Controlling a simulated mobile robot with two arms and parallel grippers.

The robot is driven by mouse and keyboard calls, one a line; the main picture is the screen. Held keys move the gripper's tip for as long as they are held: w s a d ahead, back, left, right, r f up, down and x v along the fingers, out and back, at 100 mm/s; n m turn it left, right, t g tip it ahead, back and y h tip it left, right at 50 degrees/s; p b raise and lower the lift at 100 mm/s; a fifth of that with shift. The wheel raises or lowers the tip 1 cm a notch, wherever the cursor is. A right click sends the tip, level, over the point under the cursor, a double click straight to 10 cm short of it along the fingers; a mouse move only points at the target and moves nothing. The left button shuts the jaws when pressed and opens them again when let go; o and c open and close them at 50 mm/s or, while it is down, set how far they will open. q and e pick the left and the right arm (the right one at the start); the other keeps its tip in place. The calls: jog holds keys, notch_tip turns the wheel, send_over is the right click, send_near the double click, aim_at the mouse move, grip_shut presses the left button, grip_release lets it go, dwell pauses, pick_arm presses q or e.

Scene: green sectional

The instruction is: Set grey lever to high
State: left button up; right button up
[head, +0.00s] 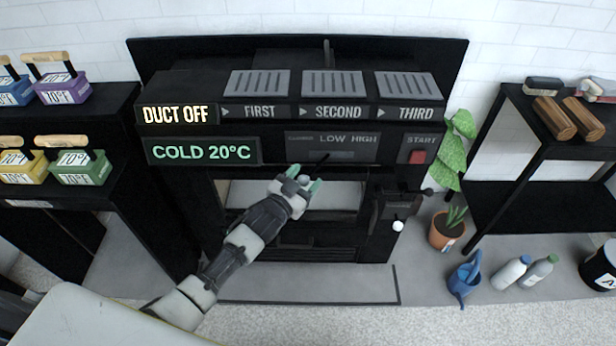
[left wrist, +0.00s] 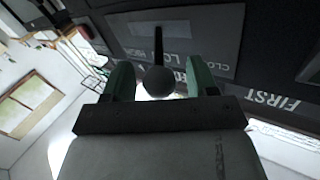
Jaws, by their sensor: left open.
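The grey lever is a dark rod (head: 322,158) ending in a round grey knob (left wrist: 159,82). It sticks out from the panel (head: 331,148) marked closed, low and high on the black machine. In the head view the rod's base lies below the word LOW. My left gripper (head: 305,181) is in front of this panel. Its green fingers (left wrist: 160,85) are open, one on each side of the knob. I cannot tell whether either finger touches it. My right gripper is in neither view.
A start panel with a red button (head: 418,157) is right of the lever panel. Below it, a black box (head: 398,206) carries a white knob (head: 397,226). Side shelves hold coloured weights (head: 62,88) at left and wooden blocks (head: 555,117) at right. A potted plant (head: 447,230) stands on the floor.

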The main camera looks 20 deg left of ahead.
pick_arm(q)
jog(key=shift+x, duration=0.8)
grip_shut()
